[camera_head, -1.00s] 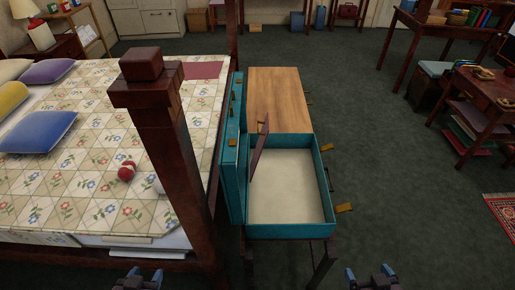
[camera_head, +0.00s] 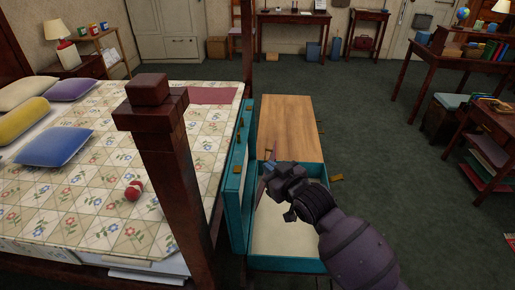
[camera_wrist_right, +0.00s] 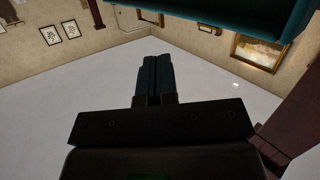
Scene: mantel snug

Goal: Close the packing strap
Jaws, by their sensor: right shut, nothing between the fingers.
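The packing strap (camera_head: 268,168) is a thin dark reddish flap at the left inside of an open teal case (camera_head: 285,265) with a cream interior. Its upper end shows beside my right gripper; its lower part is hidden behind the hand. My right gripper (camera_head: 268,182) is over the left part of the case, close to the strap; I cannot tell whether they touch. In the right wrist view its fingers (camera_wrist_right: 154,80) are together and empty. A teal edge of the case (camera_wrist_right: 240,20) crosses the top there. My left gripper is out of view.
The case's open lid (camera_head: 236,190) stands upright on the left, close to a dark bedpost (camera_head: 170,150) and the bed. A wooden top (camera_head: 285,125) lies behind the case. Small brass tabs stick out at the case's right (camera_head: 337,177).

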